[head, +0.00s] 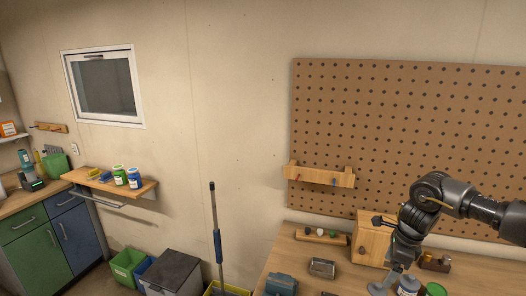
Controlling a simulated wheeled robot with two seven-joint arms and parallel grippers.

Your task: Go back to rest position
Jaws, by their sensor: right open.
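My right arm reaches in from the right edge, bends at a dark joint and points down over the wooden workbench (262,283). My right gripper (383,286) is at its lower end, low in the head view, open, with the tips close to the bottom edge of the picture. I see nothing held in it. My left gripper is not in view.
A pegboard (400,130) with a small wooden shelf (320,175) is behind the bench. Small items, including a metal tin (322,268) and a teal case (281,285), lie on it. A mop (216,240), bins (172,272) and a wall shelf (110,184) are to the left.

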